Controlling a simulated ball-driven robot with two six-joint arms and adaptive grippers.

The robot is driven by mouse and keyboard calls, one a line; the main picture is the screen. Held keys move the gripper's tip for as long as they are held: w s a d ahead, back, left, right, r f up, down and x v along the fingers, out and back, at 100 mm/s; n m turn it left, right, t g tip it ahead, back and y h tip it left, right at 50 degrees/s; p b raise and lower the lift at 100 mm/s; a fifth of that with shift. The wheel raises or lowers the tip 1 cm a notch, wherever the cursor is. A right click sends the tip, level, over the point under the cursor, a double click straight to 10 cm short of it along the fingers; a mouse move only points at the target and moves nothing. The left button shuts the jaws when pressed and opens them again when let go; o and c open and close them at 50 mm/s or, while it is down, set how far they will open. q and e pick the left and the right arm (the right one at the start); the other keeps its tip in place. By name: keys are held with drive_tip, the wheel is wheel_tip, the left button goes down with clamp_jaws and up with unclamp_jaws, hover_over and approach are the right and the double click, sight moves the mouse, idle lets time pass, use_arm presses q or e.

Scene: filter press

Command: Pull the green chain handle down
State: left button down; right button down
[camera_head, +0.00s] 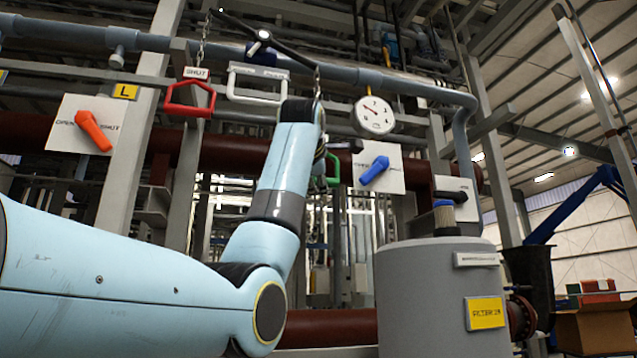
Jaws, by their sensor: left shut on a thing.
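The fingers are largely hidden by my own wrist. My right gripper is not in view.
A red handle (190,112) labelled SHUT hangs on another chain to the left. A white handle (257,99) is between them. An orange lever (93,130), blue lever (375,170) and gauge (373,115) are nearby. A grey filter tank (420,300) stands lower right.

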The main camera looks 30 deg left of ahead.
use_arm(q)
drive_tip(key=shift+w+f, duration=0.15)
drive_tip(key=shift+f, duration=0.3)
drive_tip(key=c, duration=1.4)
unclamp_jaws()
drive_tip(key=shift+s+d, duration=0.1)
drive_tip(key=shift+s, duration=0.1)
drive_tip(key=shift+o, duration=1.4)
drive_tip(key=shift+r, duration=0.1)
drive_tip(key=shift+w, duration=0.1)
drive_tip(key=v, duration=1.2)
